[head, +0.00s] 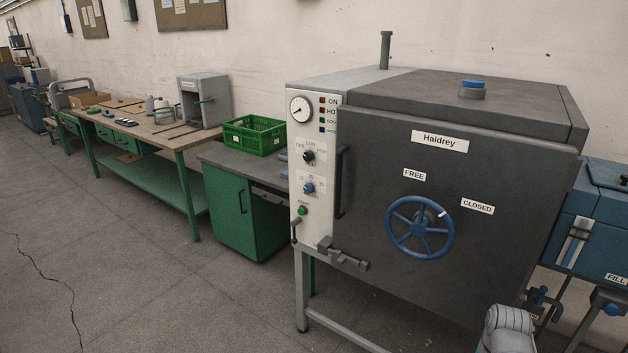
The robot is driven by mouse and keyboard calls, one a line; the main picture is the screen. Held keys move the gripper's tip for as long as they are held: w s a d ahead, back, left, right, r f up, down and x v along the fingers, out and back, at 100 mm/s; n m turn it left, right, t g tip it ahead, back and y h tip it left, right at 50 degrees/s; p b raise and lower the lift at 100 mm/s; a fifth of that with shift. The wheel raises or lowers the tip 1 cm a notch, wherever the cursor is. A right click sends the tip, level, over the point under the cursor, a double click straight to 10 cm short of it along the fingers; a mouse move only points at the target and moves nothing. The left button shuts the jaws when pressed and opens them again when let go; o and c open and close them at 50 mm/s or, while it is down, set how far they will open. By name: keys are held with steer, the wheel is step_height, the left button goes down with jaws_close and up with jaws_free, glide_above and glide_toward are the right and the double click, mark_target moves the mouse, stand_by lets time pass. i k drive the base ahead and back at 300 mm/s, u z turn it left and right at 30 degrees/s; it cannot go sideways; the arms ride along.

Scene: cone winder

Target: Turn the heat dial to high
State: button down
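The grey oven-like machine marked "Haldrey" (440,141) stands at the right, with its dark door shut. On its pale left-hand control panel (296,168) is a small dark dial (308,156) with tiny labels around it that seem to read off, low and high. Its pointer is too small to read surely. A blue dial (308,188) sits below it, with small markings. My gripper is not in view; a pale arm link of mine shows at the bottom right.
A blue handwheel (420,227) sits on the door between "FREE" and "CLOSED" labels. A round gauge (300,109), small lamps and a green button (302,210) share the panel. A door handle (342,182) and latch (342,256) stick out. Floor in front and left is clear.

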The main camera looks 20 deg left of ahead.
mark_target(308, 156)
steer(key=u, duration=0.55)
steer(key=k, duration=1.35)
steer(key=u, duration=0.8)
steer(key=i, duration=1.8)
steer(key=z, duration=0.65)
steer(key=i, duration=0.4)
steer(key=z, duration=0.45)
